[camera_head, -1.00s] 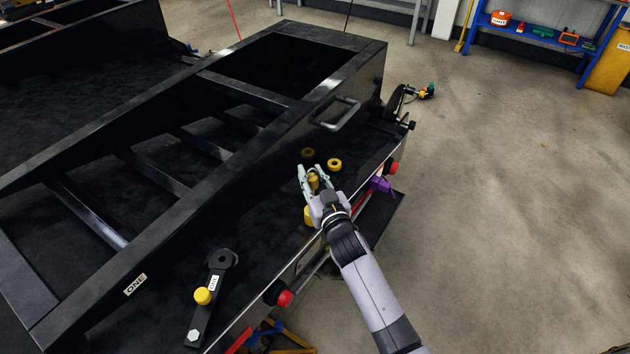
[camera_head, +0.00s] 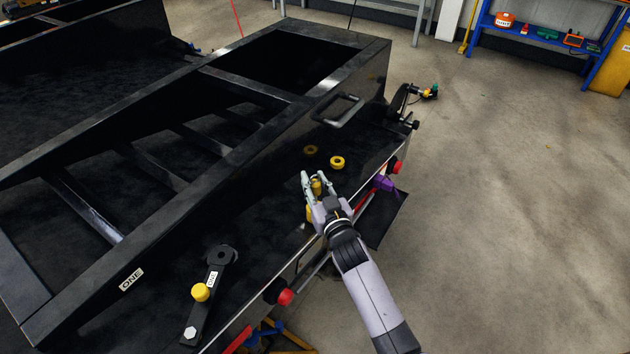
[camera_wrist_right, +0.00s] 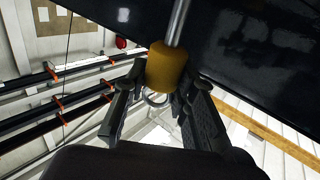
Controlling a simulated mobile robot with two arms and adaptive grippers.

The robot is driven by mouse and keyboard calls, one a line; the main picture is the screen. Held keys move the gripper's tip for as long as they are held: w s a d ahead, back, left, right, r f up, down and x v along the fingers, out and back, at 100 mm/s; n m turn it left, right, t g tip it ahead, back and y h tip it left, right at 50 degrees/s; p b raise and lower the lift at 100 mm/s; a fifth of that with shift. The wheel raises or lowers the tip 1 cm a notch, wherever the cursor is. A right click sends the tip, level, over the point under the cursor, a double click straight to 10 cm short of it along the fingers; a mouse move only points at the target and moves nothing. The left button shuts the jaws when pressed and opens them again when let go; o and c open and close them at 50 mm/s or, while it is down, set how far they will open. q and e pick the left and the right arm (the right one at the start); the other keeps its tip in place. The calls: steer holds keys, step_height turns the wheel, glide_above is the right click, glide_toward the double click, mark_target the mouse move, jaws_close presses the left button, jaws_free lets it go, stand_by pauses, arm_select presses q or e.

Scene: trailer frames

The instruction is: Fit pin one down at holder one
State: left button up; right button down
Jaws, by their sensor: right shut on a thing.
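My right gripper (camera_head: 316,184) is shut on a yellow-handled pin (camera_head: 317,188), low over the black ledge along the trailer frame's side. In the right wrist view the pin's yellow handle (camera_wrist_right: 167,66) is between the fingers and its bare metal shaft (camera_wrist_right: 179,22) runs up out of the picture. A bright yellow ring (camera_head: 337,162) and a darker ring (camera_head: 311,150) are on the ledge just beyond the gripper, apart from it. I cannot tell which, if either, is holder one. A label ONE (camera_head: 131,279) is on the frame's near rail. My left gripper is out of view.
A black bar (camera_head: 213,283) with a label, a yellow knob (camera_head: 201,292) and a hex bolt lies on the ledge at lower left. A black handle (camera_head: 342,111) sticks out of the frame's side. The floor at right is clear.

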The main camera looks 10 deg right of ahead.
mark_target(316, 198)
steer(key=shift+f+b, duration=1.75)
steer(key=shift+f, duration=0.75)
steer(key=c, duration=1.2)
jaws_free()
steer(key=shift+s+f, duration=0.1)
steer(key=s, duration=0.4)
steer(key=s+d, duration=0.1)
steer(key=s, duration=0.6)
steer(key=shift+s+d, duration=0.25)
steer(key=shift+s, duration=0.1)
